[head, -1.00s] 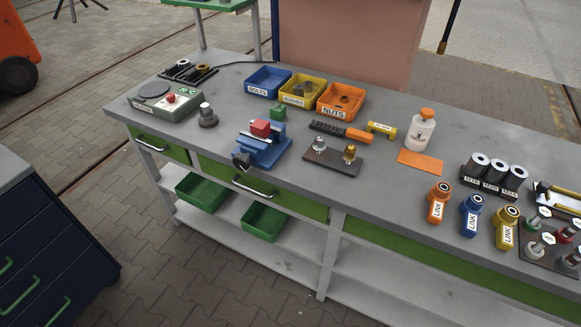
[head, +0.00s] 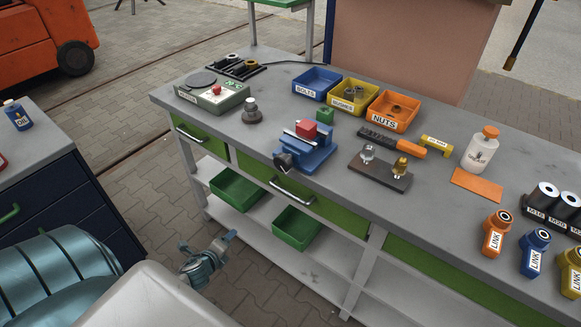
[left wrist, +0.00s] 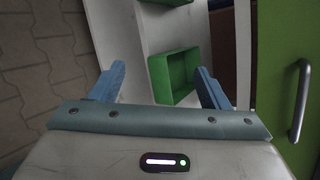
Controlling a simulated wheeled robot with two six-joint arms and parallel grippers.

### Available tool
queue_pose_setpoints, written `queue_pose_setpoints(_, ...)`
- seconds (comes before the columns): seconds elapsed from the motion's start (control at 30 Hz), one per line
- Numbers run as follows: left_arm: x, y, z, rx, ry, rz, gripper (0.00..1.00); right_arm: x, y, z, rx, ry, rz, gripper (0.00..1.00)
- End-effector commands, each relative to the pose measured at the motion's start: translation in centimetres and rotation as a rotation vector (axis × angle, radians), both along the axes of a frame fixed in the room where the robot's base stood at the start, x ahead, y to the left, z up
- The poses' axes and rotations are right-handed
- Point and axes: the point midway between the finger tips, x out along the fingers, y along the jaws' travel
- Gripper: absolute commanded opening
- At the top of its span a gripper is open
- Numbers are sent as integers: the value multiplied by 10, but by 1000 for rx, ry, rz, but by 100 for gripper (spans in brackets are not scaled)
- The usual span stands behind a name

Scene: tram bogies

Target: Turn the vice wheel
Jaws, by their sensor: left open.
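The blue vice (head: 312,153) stands at the front edge of the grey bench in the head view, with a red block (head: 306,129) at its jaws. Its dark wheel (head: 284,162) faces the front, over the bench edge. My left gripper (head: 226,240) is in the lower left of the head view, in front of the bench, lower than the vice and apart from the wheel. In the left wrist view my left gripper (left wrist: 160,68) is open, with nothing between its fingers. The vice is not visible there. My right gripper is not in view.
Below the bench top are a drawer handle (head: 292,191) and green bins (head: 297,228) on a shelf. A lamp-like grey knob piece (head: 251,111) stands left of the vice, a stand with two fittings (head: 381,172) to its right. A dark cabinet (head: 60,190) is at left.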

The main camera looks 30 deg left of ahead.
Motion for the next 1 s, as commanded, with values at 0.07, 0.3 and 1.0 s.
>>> queue_pose_setpoints(0.07, 29, -10, 60, 208, -76, -166, 70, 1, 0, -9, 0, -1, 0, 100)
queue_pose_setpoints(0.3, 61, -73, 220, 781, -296, -510, 70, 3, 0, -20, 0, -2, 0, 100)
queue_pose_setpoints(1.0, 97, -113, 296, 1045, -406, -609, 70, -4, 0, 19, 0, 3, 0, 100)
